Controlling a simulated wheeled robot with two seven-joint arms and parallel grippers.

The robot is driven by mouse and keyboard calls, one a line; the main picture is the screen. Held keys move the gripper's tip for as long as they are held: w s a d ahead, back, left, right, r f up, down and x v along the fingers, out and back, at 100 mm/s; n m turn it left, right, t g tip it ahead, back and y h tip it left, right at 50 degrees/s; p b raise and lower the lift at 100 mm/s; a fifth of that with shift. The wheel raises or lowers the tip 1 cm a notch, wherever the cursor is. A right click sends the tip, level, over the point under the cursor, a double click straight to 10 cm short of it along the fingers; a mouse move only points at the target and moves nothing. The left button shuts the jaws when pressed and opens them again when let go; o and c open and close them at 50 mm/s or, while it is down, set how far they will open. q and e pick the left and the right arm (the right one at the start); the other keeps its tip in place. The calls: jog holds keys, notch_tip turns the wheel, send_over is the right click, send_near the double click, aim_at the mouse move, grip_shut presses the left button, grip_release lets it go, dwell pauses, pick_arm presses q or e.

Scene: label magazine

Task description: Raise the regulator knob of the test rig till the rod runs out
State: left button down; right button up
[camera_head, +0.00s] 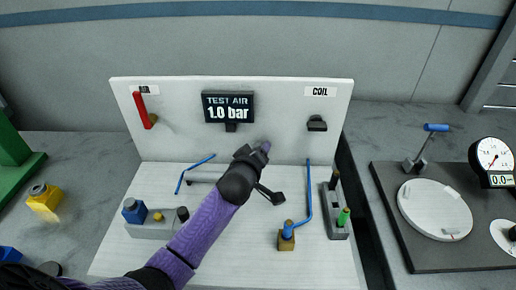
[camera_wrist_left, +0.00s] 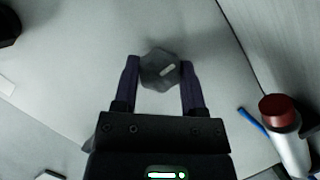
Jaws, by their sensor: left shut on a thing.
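The regulator knob (camera_wrist_left: 160,70) is a dark grey lobed knob with a pale pointer mark. In the left wrist view it sits between the two fingers of my left gripper (camera_wrist_left: 160,88), which is shut on it. In the head view my left gripper (camera_head: 265,148) is at the middle of the test rig's white upright panel (camera_head: 180,135), and it hides the knob. The display (camera_head: 228,107) reads "TEST AIR 1.0 bar". A red lever (camera_head: 143,108) hangs under the AIR label, and a black switch (camera_head: 317,124) is under COIL. I cannot make out the rod for certain.
On the rig's base stand a grey block (camera_head: 150,230) with a blue cube, a brass fitting (camera_head: 287,240) with a blue hose, and a block with a green plug (camera_head: 343,217). A dark plate (camera_head: 400,250) with a round disc and gauge (camera_head: 492,155) lies right. A yellow block (camera_head: 44,199) is left.

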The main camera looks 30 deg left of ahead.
pick_arm(q)
jog(key=shift+r+m+g, duration=0.25)
jog(key=shift+m+g, duration=0.05)
jog(key=shift+m, duration=0.1)
jog(key=shift+f+y, duration=0.25)
jog(key=shift+y, duration=0.05)
jog(key=shift+c, duration=0.7)
grip_release()
pick_arm(e)
jog(key=shift+w+a+r, duration=0.25)
jog(key=shift+r, duration=0.35)
pick_arm(q)
jog(key=shift+s+r+p, duration=0.15)
jog(key=shift+s+p, duration=0.1)
jog(key=shift+p, duration=0.1)
jog(key=p+v, duration=0.3)
jog(key=v, duration=0.6)
jog(key=shift+s, duration=0.2)
pick_arm(e)
jog(key=r, duration=0.3)
jog(key=shift+w+r, duration=0.2)
jog(key=shift+r, duration=0.15)
